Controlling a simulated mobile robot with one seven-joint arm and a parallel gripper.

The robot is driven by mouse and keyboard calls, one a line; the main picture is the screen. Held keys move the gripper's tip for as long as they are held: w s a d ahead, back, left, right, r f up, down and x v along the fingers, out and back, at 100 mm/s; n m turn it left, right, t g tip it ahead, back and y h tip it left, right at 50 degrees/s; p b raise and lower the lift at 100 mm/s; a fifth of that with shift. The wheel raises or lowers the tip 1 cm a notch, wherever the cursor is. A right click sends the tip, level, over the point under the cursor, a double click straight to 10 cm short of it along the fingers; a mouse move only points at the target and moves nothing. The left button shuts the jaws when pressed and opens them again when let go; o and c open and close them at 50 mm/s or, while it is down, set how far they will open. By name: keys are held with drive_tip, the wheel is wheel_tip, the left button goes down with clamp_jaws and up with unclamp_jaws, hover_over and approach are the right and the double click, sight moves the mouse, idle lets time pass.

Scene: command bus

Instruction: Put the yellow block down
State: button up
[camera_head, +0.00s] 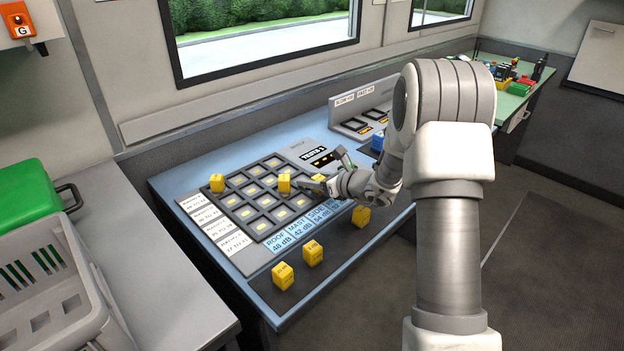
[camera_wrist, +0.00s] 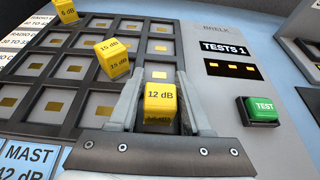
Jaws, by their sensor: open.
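A yellow block marked 12 dB (camera_wrist: 160,98) stands between the two fingers of my gripper (camera_wrist: 157,84) in the wrist view. The jaws are open around it. It is at the right side of the dark grid panel (camera_wrist: 83,123); how its base sits in a cell is hidden. In the head view my gripper (camera_head: 314,184) is low over the grid's right edge, and the block there is mostly hidden. A 15 dB block (camera_wrist: 113,58) sits tilted in view on the grid to the left, and a 6 dB block (camera_wrist: 66,10) is farther off.
Several yellow blocks, such as one at the front (camera_head: 282,275), stand on the dark front strip of the desk. A green TEST button (camera_wrist: 262,108) and the TESTS 1 display (camera_wrist: 228,48) are right of the grid. A grey crate (camera_head: 55,285) stands at left.

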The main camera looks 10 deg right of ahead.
drive_tip(key=shift+s+d+r, duration=0.1)
drive_tip(key=shift+r, duration=0.2)
drive_tip(key=p+v, duration=0.2)
drive_tip(key=v, duration=0.9)
drive_tip(key=shift+s, duration=0.2)
drive_tip(key=s+a+r+n+g+y, duration=0.2)
drive_tip(key=s+a+r+n+g, duration=0.2)
drive_tip(key=s+a+r+n, duration=0.4)
drive_tip(key=s+a+r+n+g+h, duration=0.1)
drive_tip(key=s+r+n+g+h, duration=0.15)
drive_tip(key=s+n, duration=0.6)
drive_tip(key=s+a+r+n+g+h, duration=0.1)
drive_tip(key=s+a+n+h, duration=0.15)
drive_tip(key=s+n, duration=0.65)
drive_tip(key=s+d+r+n+t+h, duration=0.2)
drive_tip(key=s+d+n+h, duration=0.2)
drive_tip(key=s+d, duration=0.2)
wheel_tip(320, 180, up, 15)
drive_tip(key=p, duration=1.5)
drive_tip(key=shift+w, duration=0.45)
drive_tip(key=shift+f, duration=0.15)
